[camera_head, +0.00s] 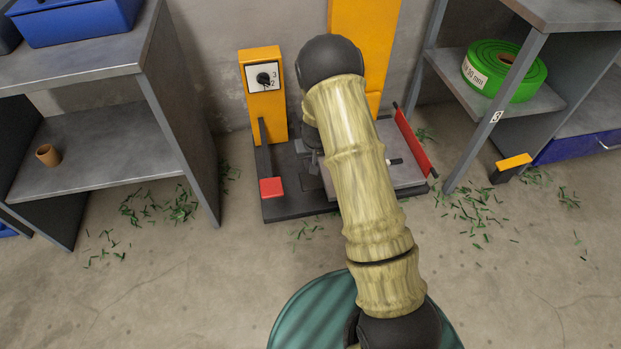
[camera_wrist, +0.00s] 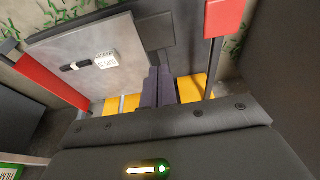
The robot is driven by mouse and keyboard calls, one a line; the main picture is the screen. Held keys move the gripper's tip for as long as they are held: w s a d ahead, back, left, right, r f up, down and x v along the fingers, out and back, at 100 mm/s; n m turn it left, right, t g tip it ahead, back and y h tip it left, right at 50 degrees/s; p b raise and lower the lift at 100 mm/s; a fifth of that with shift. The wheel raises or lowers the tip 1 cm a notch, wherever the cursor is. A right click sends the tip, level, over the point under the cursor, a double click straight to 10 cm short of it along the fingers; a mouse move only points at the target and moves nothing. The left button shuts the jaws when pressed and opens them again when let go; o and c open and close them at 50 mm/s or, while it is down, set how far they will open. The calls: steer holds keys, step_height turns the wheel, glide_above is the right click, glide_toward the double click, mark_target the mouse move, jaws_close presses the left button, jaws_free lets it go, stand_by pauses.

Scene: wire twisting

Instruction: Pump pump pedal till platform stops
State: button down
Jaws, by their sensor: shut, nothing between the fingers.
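The red pump pedal (camera_head: 271,187) is at the end of a dark lever, at the front left of the machine's dark base. It also shows at the upper right in the wrist view (camera_wrist: 224,20). The grey platform (camera_head: 407,176) is low, at the right of the base, partly hidden by my arm; it fills the upper left of the wrist view (camera_wrist: 62,48). My gripper (camera_wrist: 160,78) is shut and empty, with its fingers together. In the wrist view it appears left of the pedal, with no contact visible. My arm mostly hides it in the head view.
A yellow post with a numbered dial (camera_head: 263,78) stands behind the pedal. A red bar (camera_head: 414,143) edges the platform's right side. A grey shelf (camera_head: 95,170) stands left, another with a green roll (camera_head: 503,70) right. Green scraps litter the floor.

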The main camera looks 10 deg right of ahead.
mark_target(310, 181)
steer(key=b+x, duration=0.2)
steer(key=x, duration=0.2)
steer(key=b+x, duration=0.3)
steer(key=x, duration=0.2)
steer(key=s+b+x, duration=0.1)
steer(key=b+x, duration=0.1)
steer(key=x, duration=0.2)
steer(key=shift+f, duration=0.35)
steer(key=shift+f+b, duration=0.25)
steer(key=shift+b, duration=0.15)
